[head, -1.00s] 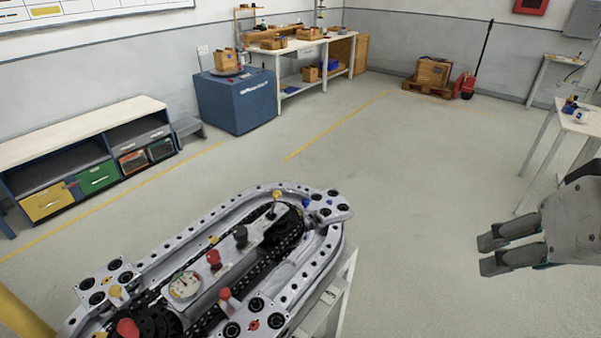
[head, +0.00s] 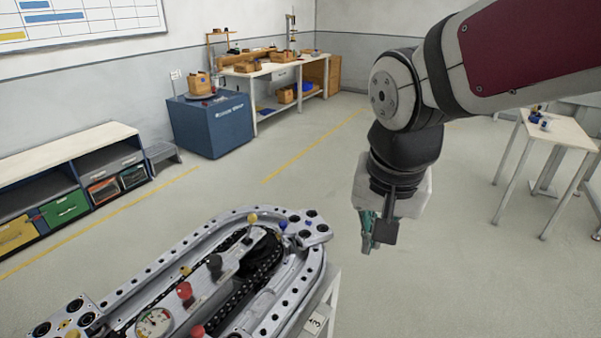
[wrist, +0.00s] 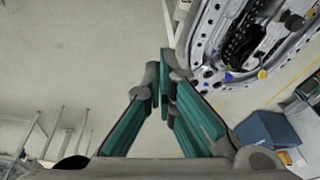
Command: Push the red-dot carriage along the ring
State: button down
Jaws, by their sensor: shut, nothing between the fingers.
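The grey metal ring track (head: 165,262), an oval with a black chain inside, fills the lower left of the head view. It also shows at the upper right of the wrist view (wrist: 192,62). A carriage with black round sockets and a blue mark (head: 312,231) sits at its far end. Another carriage with a yellow mark (head: 62,318) is at the lower left edge. I cannot see the red-dot carriage in either current view. My gripper (head: 368,248) is shut and empty, pointing down in the air to the right of the track. Its closed fingers show in the wrist view (wrist: 165,62).
A blue cabinet (head: 212,128) and a shelf unit (head: 70,180) are along the wall.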

jog(key=w+a+f+m+g+b, duration=0.15)
jog(key=w+a+f, duration=0.25)
jog(key=a+f, duration=0.55)
jog(key=m+g, duration=0.1)
send_near(262, 331)
jog(key=w+d+r, duration=0.2)
jog(key=w+r, duration=0.1)
jog(key=w, duration=0.1)
notch_tip(262, 331, down, 9)
jog(key=shift+s+f, duration=0.15)
jog(key=s, duration=0.1)
jog(key=s+a, duration=0.1)
jog(key=shift+s+a+f+p, duration=0.15)
jog(key=shift+s+a+p, duration=0.05)
jog(key=shift+s+p, duration=0.2)
jog(key=shift+s+a, duration=0.25)
jog(key=shift+s, duration=0.05)
jog(key=s+a+p, duration=0.1)
jog(key=s, duration=0.1)
jog(key=s+a+p, duration=0.1)
jog(key=s, duration=0.2)
jog(key=s+a+p, duration=0.1)
jog(key=s, duration=0.1)
jog(key=shift+s+a, duration=0.2)
jog(key=shift+a, duration=0.15)
jog(key=shift+s+a, duration=0.3)
jog(key=shift+s, duration=0.1)
